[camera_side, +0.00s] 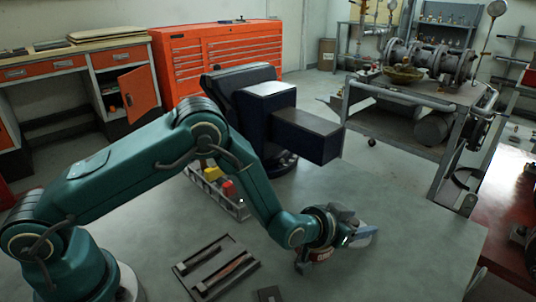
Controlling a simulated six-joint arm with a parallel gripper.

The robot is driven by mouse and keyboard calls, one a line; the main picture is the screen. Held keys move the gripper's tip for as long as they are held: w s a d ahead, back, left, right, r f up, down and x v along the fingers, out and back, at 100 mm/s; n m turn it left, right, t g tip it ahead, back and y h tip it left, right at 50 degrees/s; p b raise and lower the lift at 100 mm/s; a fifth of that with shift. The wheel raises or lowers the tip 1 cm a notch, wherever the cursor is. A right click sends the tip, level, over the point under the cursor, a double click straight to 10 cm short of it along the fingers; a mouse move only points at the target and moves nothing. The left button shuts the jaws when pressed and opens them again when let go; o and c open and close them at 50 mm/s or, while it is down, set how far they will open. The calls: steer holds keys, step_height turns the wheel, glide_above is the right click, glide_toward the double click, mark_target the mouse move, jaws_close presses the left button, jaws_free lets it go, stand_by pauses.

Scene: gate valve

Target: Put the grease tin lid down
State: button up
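My gripper (348,238) is low over the grey table, right of the middle of the picture. A pale grey, flat round piece with a blue edge (364,235) shows at its right side; it may be the grease tin lid, but I cannot be sure. A red and white labelled object (319,256), perhaps the grease tin, shows just below and left of the gripper, mostly hidden behind my wrist. The fingertips are too small and covered to tell whether they are open or shut on the lid.
A dark slotted tray (216,268) lies at the front of the grey table (410,255). A small dark block (269,294) lies at the front edge. A crate (237,207) with yellow and red items and a dark blue boxy machine (285,115) stand behind my arm. The table's right part is clear.

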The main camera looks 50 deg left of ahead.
steer(key=shift+s+r, duration=0.35)
steer(key=shift+s, duration=0.05)
steer(key=v, duration=1.1)
steer(key=shift+n+g, duration=0.3)
steer(key=shift+g, duration=0.5)
steer(key=r, duration=0.1)
steer(key=s+a+r, duration=0.1)
steer(key=r, duration=0.1)
steer(key=a+r, duration=0.1)
steer(key=shift+s+a+r, duration=0.1)
steer(key=shift+s+r, duration=0.15)
steer(key=shift+r, duration=0.15)
steer(key=s+a+r+g+y, duration=0.1)
steer(key=s+a+r+g, duration=0.1)
steer(key=s+a, duration=0.3)
steer(key=s+a+r+n+g, duration=0.1)
steer(key=s+a+r+g, duration=0.2)
steer(key=s, duration=1)
steer(key=shift+a+y, duration=0.4)
steer(key=shift+a, duration=0.85)
